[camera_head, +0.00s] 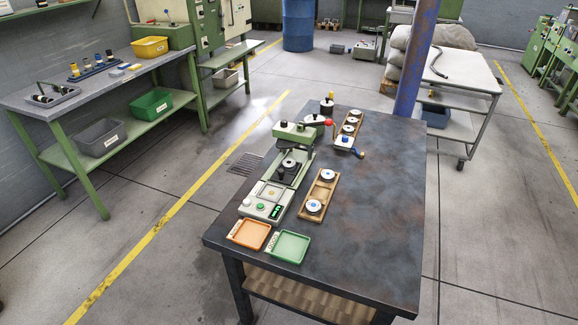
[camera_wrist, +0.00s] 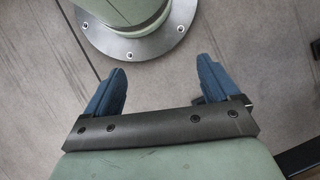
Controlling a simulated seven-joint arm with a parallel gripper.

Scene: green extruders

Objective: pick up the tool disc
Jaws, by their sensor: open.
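Several round grey-white discs stand out on the dark table (camera_head: 385,200) in the head view. One disc (camera_head: 313,206) and another disc (camera_head: 327,175) sit in the near wooden tray (camera_head: 320,191). I cannot tell which one is the tool disc. A round part (camera_head: 289,164) also sits on the green machine (camera_head: 296,135). My gripper (camera_wrist: 163,68) shows only in the wrist view, with two blue fingers apart and nothing between them. It is over grey floor, away from any disc.
An orange tray (camera_head: 250,234) and a green tray (camera_head: 288,247) lie at the table's front left. A blue-purple post (camera_head: 414,70) rises behind the table. The table's right half is clear.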

